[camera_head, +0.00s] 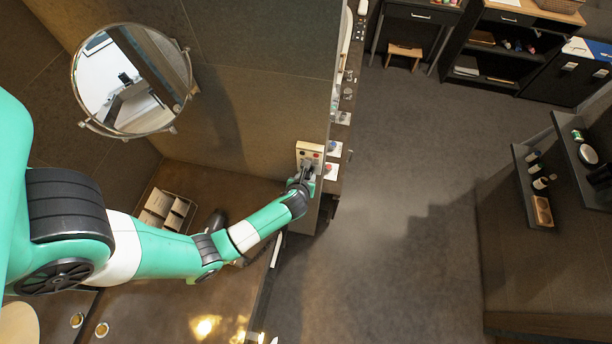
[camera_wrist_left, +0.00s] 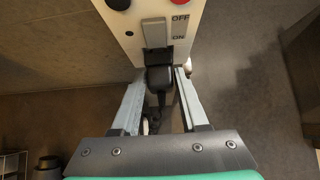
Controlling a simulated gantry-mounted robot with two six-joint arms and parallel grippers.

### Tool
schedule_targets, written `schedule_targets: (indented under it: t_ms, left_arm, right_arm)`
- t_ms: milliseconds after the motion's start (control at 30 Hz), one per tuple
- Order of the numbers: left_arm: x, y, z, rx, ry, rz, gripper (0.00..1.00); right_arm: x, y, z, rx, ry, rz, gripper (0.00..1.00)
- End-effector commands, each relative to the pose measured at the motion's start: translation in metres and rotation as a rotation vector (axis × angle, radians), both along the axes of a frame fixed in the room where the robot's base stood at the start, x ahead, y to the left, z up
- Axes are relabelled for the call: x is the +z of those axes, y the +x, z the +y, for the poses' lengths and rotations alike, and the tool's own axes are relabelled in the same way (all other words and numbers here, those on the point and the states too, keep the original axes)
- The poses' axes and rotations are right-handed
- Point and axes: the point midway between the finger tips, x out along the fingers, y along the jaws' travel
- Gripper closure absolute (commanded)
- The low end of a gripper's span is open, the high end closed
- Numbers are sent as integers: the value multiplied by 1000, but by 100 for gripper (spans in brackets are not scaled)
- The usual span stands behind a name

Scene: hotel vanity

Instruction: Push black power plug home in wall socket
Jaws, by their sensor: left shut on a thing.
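The wall socket is a cream panel (camera_head: 310,150) on the end of the tiled wall, with red and dark buttons. In the left wrist view the panel (camera_wrist_left: 132,46) carries a grey rocker switch marked OFF and ON. The black power plug (camera_wrist_left: 159,79) is at the panel's lower part, just below the switch. I cannot tell how deep it sits in the socket. My left gripper (camera_head: 302,181) is at the panel; its two fingers (camera_wrist_left: 160,82) are shut on the plug from either side. A dark cord hangs from the plug between the fingers. My right gripper is out of view.
A round mirror (camera_head: 132,80) stands out from the wall at upper left. A wire rack with white items (camera_head: 165,209) is on the brown counter behind my left arm. Open grey floor (camera_head: 400,200) is to the right, with shelves beyond.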

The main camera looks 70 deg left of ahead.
Motion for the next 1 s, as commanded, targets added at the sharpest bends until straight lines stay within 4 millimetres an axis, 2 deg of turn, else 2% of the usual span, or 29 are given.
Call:
schedule_targets:
  t_ms: [1000]
  left_arm:
    - [0,8,12,1,0,-1,100]
  right_arm:
    - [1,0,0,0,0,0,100]
